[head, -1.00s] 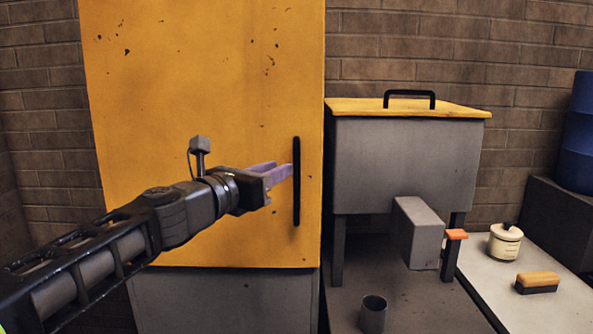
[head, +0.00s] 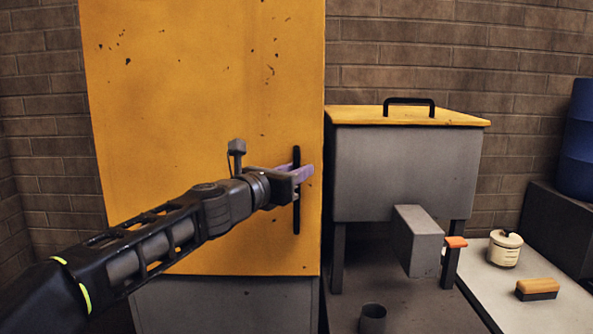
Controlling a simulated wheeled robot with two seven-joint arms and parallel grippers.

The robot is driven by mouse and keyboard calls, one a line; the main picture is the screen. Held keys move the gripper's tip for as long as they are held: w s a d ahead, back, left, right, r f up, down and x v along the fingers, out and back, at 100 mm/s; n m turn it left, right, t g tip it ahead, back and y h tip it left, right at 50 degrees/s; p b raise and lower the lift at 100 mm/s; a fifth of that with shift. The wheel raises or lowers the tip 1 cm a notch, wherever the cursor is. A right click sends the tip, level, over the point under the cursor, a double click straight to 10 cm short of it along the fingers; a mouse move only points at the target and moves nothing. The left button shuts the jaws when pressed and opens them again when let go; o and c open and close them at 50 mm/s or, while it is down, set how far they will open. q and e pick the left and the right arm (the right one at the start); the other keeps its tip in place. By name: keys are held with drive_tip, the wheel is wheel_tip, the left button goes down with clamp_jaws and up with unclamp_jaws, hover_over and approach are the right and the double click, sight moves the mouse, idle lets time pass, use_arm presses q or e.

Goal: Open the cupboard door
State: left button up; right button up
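The cupboard door (head: 190,90) is a tall yellow panel with dark chips, and it looks closed. Its black vertical bar handle (head: 296,215) is near the right edge. My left gripper (head: 294,171) is at the upper part of the handle, with its purple fingers apart. One finger crosses in front of the bar and the other is to its left, partly hidden. The fingers appear to be around the bar; I cannot tell whether they touch it. My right gripper is not in view.
A grey bin with a yellow lid (head: 460,116) stands on legs close to the cupboard's right side. A dark cup (head: 373,318) is in front of it. A low table at right holds a cream jar (head: 504,250) and a brush (head: 537,288). A blue barrel (head: 577,140) stands behind.

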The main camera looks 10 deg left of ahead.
use_arm(q)
drive_tip(key=shift+c, duration=0.5)
clamp_jaws()
idle(0.8)
